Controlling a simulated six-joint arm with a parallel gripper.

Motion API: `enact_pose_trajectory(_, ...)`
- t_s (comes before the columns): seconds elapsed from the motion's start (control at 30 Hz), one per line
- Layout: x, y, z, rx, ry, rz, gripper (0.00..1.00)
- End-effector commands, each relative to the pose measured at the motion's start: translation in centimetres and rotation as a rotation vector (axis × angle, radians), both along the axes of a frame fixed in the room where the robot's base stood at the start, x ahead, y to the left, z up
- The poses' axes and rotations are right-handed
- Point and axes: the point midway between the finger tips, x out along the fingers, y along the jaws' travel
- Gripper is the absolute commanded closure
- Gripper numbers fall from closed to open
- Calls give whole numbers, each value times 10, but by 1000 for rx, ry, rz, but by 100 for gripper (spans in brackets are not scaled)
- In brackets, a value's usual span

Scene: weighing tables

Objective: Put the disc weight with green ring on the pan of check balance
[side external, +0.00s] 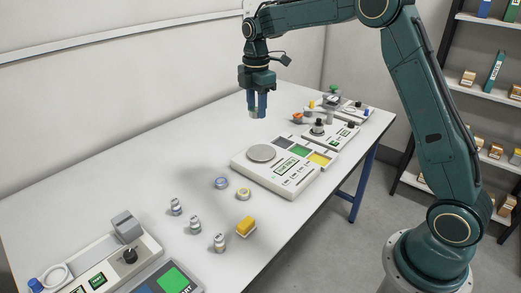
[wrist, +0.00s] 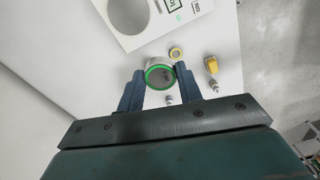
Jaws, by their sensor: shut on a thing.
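My gripper (side external: 257,108) is shut and raised above the far part of the white table in the side view. In the wrist view my gripper (wrist: 160,73) has its two fingers on either side of the disc weight with green ring (wrist: 160,78). In the side view only a small grey part of that weight shows between the fingertips. A white balance (side external: 292,188) with a round grey pan (side external: 261,152) stands on the table, below and in front of the gripper. The pan (wrist: 124,14) is bare and partly cut off in the wrist view.
A blue-ringed disc (side external: 221,183) and a yellow-ringed disc (side external: 243,194) lie in front of the balance. Several small metal weights and a yellow block (side external: 246,226) stand nearer. More devices (side external: 331,133) stand at the back right.

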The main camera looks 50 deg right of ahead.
Motion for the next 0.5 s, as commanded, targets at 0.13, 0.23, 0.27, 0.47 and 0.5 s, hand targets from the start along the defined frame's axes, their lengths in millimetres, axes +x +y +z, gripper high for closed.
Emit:
enact_pose_trajectory(0.13, 17, -24, 6, 0, -2, 9, 93)
enact_pose_trajectory(0.23, 27, -39, 11, 0, -2, 16, 93)
enact_pose_trajectory(0.27, 29, -43, 12, -1, -3, 18, 93)
enact_pose_trajectory(0.47, 40, -66, 17, 0, -2, 32, 93)
enact_pose_trajectory(0.5, 41, -69, 18, 0, -2, 33, 93)
